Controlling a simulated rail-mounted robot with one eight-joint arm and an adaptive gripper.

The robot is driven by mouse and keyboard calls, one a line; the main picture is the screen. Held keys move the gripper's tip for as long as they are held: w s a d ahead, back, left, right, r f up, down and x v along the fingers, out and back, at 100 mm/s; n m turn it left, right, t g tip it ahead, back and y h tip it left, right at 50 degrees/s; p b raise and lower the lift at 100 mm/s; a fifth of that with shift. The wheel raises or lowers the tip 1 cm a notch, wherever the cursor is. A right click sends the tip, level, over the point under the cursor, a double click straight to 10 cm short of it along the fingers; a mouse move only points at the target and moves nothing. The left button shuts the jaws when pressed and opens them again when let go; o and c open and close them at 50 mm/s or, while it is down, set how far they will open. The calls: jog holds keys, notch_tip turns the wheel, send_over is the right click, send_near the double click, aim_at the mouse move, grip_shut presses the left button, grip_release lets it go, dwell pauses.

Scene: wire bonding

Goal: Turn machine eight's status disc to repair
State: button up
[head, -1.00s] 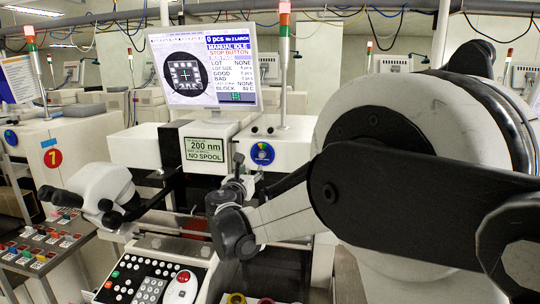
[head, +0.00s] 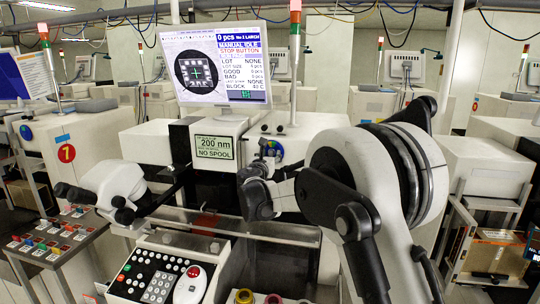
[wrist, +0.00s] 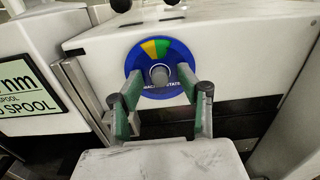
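In the head view the disc (head: 279,150) is partly hidden behind my gripper (head: 262,160).
A monitor (head: 245,110) and a "200 nm NO SPOOL" display (head: 213,147) stand left of the disc. A microscope (head: 110,185), keypad panel (head: 150,275) and signal tower (head: 295,50) are close by.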

grip_shut()
jog(key=shift+m, duration=0.3)
